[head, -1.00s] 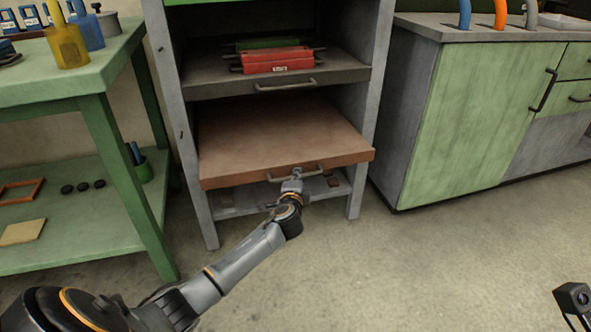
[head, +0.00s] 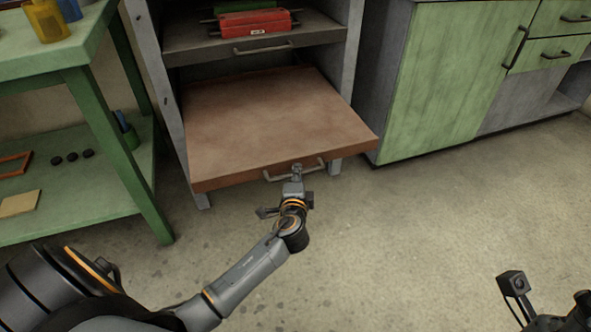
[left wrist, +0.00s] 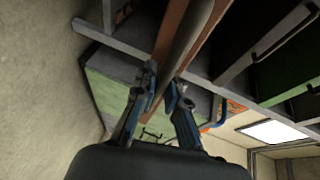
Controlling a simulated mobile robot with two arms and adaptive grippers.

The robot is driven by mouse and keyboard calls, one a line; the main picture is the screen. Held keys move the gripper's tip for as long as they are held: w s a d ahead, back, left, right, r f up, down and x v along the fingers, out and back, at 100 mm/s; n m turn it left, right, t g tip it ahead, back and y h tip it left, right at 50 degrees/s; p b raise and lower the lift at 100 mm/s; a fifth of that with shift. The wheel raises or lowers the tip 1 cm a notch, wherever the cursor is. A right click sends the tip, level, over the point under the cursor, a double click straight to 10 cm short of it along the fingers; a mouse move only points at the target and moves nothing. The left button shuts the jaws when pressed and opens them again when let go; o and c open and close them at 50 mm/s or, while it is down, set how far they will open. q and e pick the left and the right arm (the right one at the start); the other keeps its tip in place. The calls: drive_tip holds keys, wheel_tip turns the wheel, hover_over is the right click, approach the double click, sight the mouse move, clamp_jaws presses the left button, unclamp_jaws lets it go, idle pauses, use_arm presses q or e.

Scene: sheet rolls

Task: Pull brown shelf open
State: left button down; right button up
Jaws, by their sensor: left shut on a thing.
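The brown shelf (head: 270,120) is a flat, empty sliding board in a grey rack. It sticks well out of the rack, with a metal bar handle (head: 318,163) on its front edge. My left gripper (head: 297,172) is shut on the handle near its middle. In the left wrist view, the fingers (left wrist: 166,88) close on the handle bar (left wrist: 190,40) beside the brown shelf edge (left wrist: 170,28).
A grey upper shelf (head: 205,47) holds red and green rolls (head: 252,22). A green table (head: 110,120) stands at the left, a green cabinet (head: 455,80) at the right. The floor (head: 400,230) in front is clear.

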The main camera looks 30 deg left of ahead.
use_arm(q)
drive_tip(key=c, duration=1.7)
unclamp_jaws()
drive_tip(key=shift+o, duration=0.2)
drive_tip(key=shift+s+d, duration=0.1)
drive_tip(key=v, duration=1.1)
drive_tip(key=shift+s+d, duration=0.15)
drive_tip(key=shift+s, duration=0.25)
